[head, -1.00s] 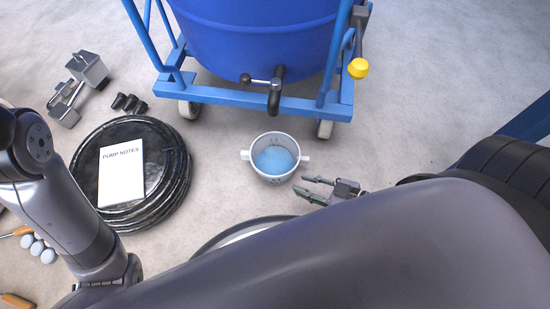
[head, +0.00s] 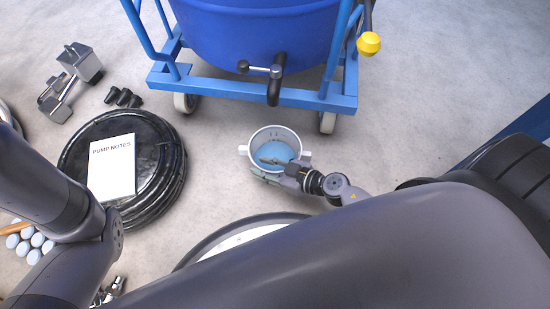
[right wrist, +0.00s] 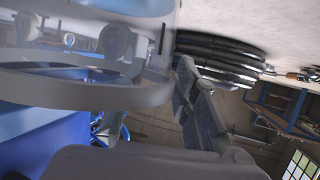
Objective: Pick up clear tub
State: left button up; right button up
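The clear tub (head: 288,134) stands upright on the floor in the head view, with two side handles and blue liquid inside. My right gripper (head: 268,168) is at its near side, with its two fingers apart. One finger shows over the tub's inside and the other outside its near wall. In the right wrist view the see-through tub (right wrist: 90,97) fills the upper left, close to a dark padded finger (right wrist: 203,115). The other finger is not clear there, and I see no firm grip on the wall.
A blue vat (head: 250,35) on a blue wheeled frame (head: 215,88) stands behind the tub, its outlet valve (head: 274,90) hanging near. A black hose coil (head: 165,165) with a white "PUMP NOTES" booklet (head: 112,165) lies left. The floor right of the tub is clear.

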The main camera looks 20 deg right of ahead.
jog(key=shift+w+a, duration=0.1)
grip_shut()
dwell(0.3)
jog(key=shift+f, duration=0.1)
dwell(0.6)
